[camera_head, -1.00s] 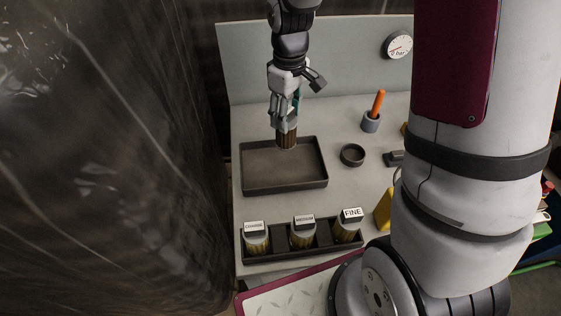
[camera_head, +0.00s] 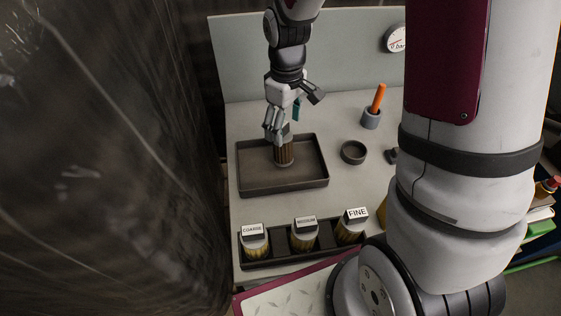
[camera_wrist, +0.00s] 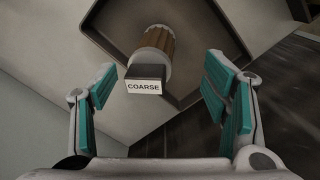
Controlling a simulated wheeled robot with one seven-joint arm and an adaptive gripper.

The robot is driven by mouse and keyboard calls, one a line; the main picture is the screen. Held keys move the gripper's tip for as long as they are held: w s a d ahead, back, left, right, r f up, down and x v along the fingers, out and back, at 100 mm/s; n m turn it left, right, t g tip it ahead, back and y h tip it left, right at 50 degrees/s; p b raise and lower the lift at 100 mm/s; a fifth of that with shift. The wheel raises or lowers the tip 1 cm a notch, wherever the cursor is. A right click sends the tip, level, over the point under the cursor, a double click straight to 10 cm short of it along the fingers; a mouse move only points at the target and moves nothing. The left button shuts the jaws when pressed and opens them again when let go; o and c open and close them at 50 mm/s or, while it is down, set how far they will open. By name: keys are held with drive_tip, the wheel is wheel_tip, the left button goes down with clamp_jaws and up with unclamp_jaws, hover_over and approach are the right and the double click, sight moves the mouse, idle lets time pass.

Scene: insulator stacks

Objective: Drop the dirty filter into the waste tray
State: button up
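The dirty filter (camera_head: 284,153), a brown pleated cylinder with pale ends, stands about upright in the dark waste tray (camera_head: 282,185). In the wrist view the filter (camera_wrist: 158,42) shows a tag reading COARSE, and the tray's wall (camera_wrist: 100,20) frames it. My gripper (camera_head: 273,132) is just above the filter's top and to its left in the head view. In the wrist view its teal-padded fingers (camera_wrist: 162,82) are spread wide with nothing between them. The filter lies beyond the fingertips, apart from them.
A dark rack (camera_head: 275,245) at the front holds filters tagged COARSE, MEDIUM and FINE. A dark ring (camera_head: 353,152) and a grey cup (camera_head: 371,118) with an orange-handled tool (camera_head: 378,98) stand right of the tray. A gauge (camera_head: 396,39) is on the back panel.

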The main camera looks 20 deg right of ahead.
wheel_tip(320, 180, up, 12)
idle(0.7)
idle(0.4)
drive_tip(key=s+r+m+t, duration=0.2)
drive_tip(key=s+r+m, duration=0.1)
drive_tip(key=s, duration=0.7)
drive_tip(key=s+r+m+t, duration=0.2)
drive_tip(key=s+r, duration=0.3)
drive_tip(key=s, duration=0.5)
drive_tip(key=shift+s+r+m+t, duration=0.3)
drive_tip(key=shift+s+r+m, duration=0.1)
drive_tip(key=shift+m, duration=0.5)
drive_tip(key=shift+d, duration=0.1)
